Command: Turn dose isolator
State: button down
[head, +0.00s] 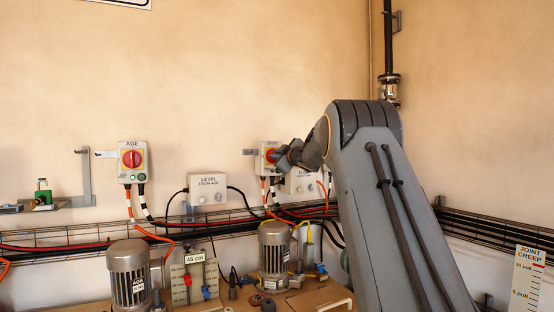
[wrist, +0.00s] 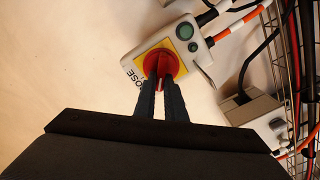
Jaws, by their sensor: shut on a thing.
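The dose isolator (wrist: 203,63) is a pale wall box with a red rotary knob (wrist: 164,62) on a yellow plate. Part of its label shows, reading "OSE". A green button and a smaller dark button sit beside the knob. My gripper (wrist: 160,90) is shut on the knob's raised red grip, with one dark finger on each side. In the head view the same isolator (head: 264,146) is on the wall at centre, partly hidden by my gripper (head: 280,156). The fingertips are hard to make out there.
A similar isolator labelled AGE (head: 132,161) hangs to the left. A LEVEL box (head: 208,188) and another white box (head: 301,181), partly covered by my arm, are nearby. Cables and a wire tray (head: 80,233) run below. Motors (head: 128,275) stand on the bench.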

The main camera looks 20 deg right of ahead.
jog(key=shift+a+f+n+b, duration=0.15)
jog(key=shift+n+b, duration=0.65)
jog(key=shift+n, duration=0.55)
jog(key=shift+d+f+n+b, duration=0.1)
jog(key=shift+f+n+b, duration=0.1)
jog(key=shift+n+b, duration=0.95)
jog(key=shift+a+f+n+b, duration=0.15)
jog(key=shift+n+b, duration=0.35)
jog(key=shift+n, duration=1.1)
jog(key=c, duration=1.8)
grip_release()
jog(key=shift+s, duration=0.1)
jog(key=shift+s+d+b, duration=0.15)
jog(key=shift+s+b, duration=1.15)
jog(key=shift+s, duration=2.55)
